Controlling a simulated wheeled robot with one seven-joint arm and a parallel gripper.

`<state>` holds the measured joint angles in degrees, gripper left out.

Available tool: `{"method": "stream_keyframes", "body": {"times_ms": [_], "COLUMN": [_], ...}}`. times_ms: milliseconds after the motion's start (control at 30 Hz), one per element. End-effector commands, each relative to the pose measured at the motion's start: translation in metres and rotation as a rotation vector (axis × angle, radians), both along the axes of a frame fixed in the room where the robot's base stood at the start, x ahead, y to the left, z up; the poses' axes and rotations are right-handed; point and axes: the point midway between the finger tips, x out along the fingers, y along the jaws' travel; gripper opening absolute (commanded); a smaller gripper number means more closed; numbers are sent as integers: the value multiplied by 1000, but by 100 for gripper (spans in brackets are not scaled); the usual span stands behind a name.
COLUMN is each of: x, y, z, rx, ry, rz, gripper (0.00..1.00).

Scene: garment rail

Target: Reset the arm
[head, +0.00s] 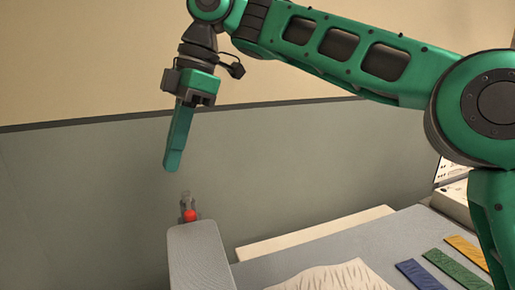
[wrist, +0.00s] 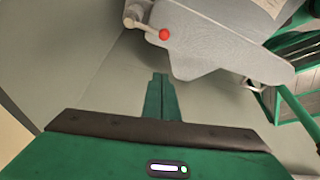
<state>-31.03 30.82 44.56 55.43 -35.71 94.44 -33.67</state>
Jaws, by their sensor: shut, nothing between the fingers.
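My green arm reaches in from the right in the head view, and my gripper (head: 172,166) hangs pointing down at the left. Its fingers are together with nothing between them. In the wrist view the shut fingertips of my gripper (wrist: 159,78) show at the middle, clear of everything around them. The gripper is in the air, above and a little left of a red ball-shaped knob (head: 190,215) at the end of a grey padded board (head: 200,250). The red knob (wrist: 164,34) and the grey board (wrist: 225,45) also show at the top of the wrist view.
Blue, green and yellow strips (head: 455,265) and a pale wrinkled cloth (head: 335,277) lie on a grey surface at the lower right. A grey wall panel (head: 80,190) stands behind. A green crate-like frame (wrist: 298,75) is at the wrist view's right. The air around the gripper is free.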

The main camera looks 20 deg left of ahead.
Motion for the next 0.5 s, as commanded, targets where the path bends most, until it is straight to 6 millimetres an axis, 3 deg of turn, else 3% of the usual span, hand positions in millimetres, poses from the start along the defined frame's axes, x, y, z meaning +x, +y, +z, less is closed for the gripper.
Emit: {"method": "stream_keyframes", "body": {"times_ms": [167,267,367,500], "x": [10,30,59,96], "y": [-14,-43,-90,-170], "z": [-6,-19,-39,-66], "rx": [-34,-98,-178,-270], "ry": [-6,-13,-17,-14], "rz": [-74,-223,-448,-788], "gripper": [0,0,0,0]}}
